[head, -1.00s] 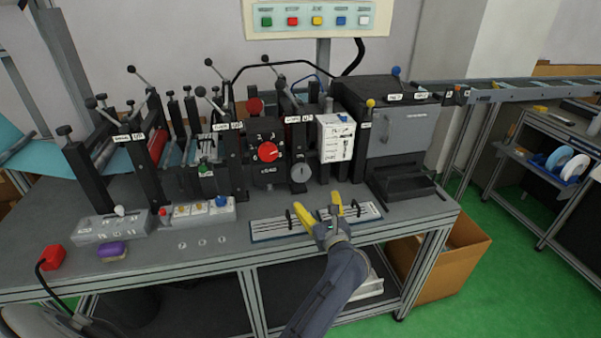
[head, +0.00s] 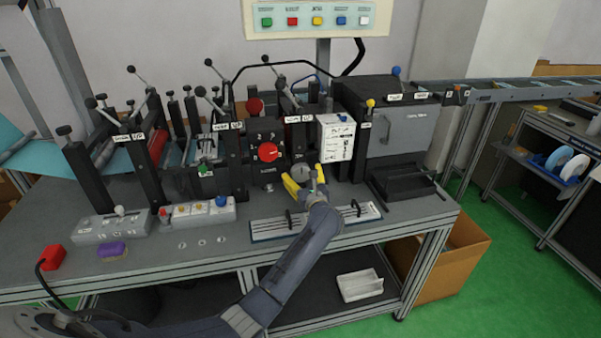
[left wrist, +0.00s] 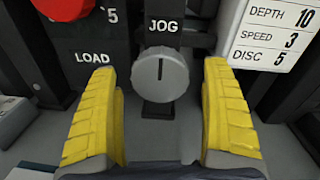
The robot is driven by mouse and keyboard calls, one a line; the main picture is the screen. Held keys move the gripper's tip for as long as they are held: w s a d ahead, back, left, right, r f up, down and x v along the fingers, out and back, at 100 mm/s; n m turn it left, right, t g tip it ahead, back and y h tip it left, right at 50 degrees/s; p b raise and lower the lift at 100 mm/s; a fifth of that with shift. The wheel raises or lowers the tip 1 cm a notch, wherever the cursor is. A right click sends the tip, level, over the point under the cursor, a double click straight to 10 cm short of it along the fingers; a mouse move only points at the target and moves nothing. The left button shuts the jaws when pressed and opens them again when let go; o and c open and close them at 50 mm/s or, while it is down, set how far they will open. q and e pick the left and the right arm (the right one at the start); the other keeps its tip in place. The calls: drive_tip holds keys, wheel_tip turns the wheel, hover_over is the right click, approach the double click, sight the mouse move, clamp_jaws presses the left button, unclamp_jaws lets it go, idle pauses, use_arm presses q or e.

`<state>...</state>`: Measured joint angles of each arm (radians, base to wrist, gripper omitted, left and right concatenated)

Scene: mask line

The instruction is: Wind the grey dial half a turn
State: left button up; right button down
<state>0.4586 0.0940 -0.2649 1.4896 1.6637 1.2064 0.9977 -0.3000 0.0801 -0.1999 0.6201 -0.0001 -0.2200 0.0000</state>
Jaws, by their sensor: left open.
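The grey dial (left wrist: 161,72) sits under a JOG label in the left wrist view. Its dark pointer mark stands upright, towards the label. In the head view the dial (head: 301,172) is on the front of the machine, just beyond my fingers. My left gripper (head: 303,183) has yellow fingers and is open. In the left wrist view its fingers (left wrist: 162,115) stand to the left and right of the dial, apart from it, with the dial between and a little ahead of them. My right gripper is not in view.
A red dial (head: 268,153) on a black panel is left of the grey dial. A white settings card (head: 335,138) is to the right. A black tray (head: 404,183) stands at the right.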

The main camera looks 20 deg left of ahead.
use_arm(q)
drive_tip(key=shift+x, duration=1.15)
drive_tip(key=c, duration=1.2)
